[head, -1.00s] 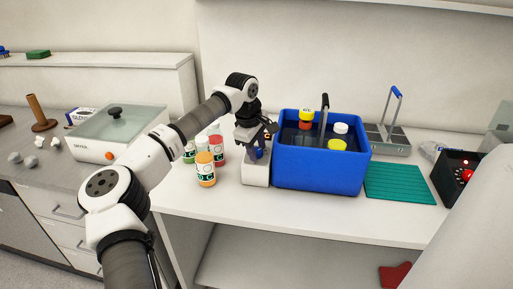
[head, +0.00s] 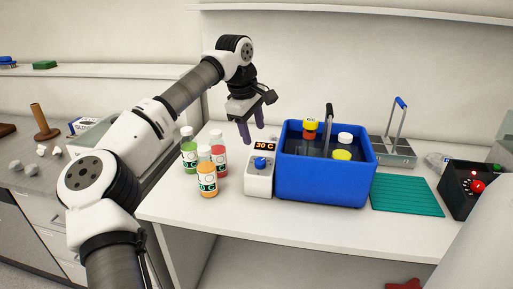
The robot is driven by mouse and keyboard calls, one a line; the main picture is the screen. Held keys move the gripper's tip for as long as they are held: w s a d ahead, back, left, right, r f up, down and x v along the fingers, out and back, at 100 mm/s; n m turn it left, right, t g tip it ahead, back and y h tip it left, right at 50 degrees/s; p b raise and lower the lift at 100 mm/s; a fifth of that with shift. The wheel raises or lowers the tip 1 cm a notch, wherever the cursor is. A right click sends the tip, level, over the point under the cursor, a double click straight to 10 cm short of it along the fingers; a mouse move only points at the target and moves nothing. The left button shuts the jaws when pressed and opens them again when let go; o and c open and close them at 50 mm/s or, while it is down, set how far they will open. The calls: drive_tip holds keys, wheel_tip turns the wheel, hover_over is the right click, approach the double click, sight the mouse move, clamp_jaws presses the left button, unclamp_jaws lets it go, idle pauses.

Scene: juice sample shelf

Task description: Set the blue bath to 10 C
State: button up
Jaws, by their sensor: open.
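The blue bath (head: 322,187) stands on the white table in the head view. Its white control unit (head: 260,184) is attached or set close at its left side. The unit's display (head: 264,146) reads 30 C in orange. A blue knob (head: 261,162) sits below the display. My gripper (head: 251,134) is open and empty, pointing down, above and behind the control unit, clear of the knob. In the bath are a yellow-capped bottle, a white cap, a yellow cap and an upright dark handle (head: 329,122).
A teal mat (head: 406,195) lies to the right. A black box with a red knob (head: 477,186) and a metal rack (head: 392,150) stand further right.

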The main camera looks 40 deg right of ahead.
drive_tip(key=shift+v, duration=1.4)
